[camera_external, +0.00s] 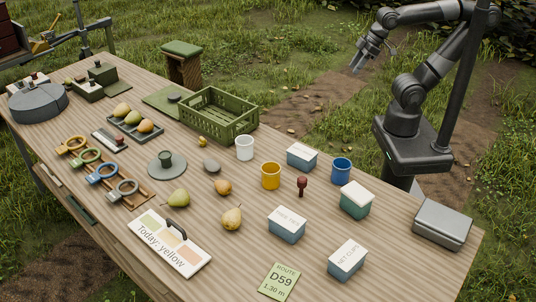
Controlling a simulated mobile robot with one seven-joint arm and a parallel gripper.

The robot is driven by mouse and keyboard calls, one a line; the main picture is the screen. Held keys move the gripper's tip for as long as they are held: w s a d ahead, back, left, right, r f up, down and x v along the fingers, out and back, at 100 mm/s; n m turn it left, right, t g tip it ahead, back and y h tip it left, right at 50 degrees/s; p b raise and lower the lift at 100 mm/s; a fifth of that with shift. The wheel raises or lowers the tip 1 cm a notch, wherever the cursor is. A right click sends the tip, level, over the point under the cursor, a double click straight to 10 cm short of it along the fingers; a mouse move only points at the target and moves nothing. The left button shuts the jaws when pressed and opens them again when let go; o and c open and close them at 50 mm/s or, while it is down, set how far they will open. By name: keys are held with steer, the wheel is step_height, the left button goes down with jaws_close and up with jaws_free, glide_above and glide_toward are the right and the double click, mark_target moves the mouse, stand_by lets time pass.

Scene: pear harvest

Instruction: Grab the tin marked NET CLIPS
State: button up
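The tin marked NET CLIPS (346,264) is a small blue-grey box with a whitish lid, standing on the table's near right part, its label on the lid. A similar tin (287,228) with other lettering on its lid stands to its left and farther back. Another blue-grey tin (301,159) stands farther back, and a green tin (355,204) with a pale lid stands behind the NET CLIPS tin. My gripper (359,66) is raised beyond the table's far edge, well away from the tins. It looks empty, but its finger opening is too small to tell.
A white cup (244,148), yellow cup (270,176), blue cup (341,171) and dark red stamp-like object (302,186) stand mid-table. A grey box (442,222) is at the right end. A green card (280,281) lies left of the NET CLIPS tin. Pears and a green crate (214,125) are farther left.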

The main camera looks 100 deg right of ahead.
steer(key=shift+o, duration=0.4)
steer(key=o, duration=1.1)
steer(key=shift+c, duration=0.2)
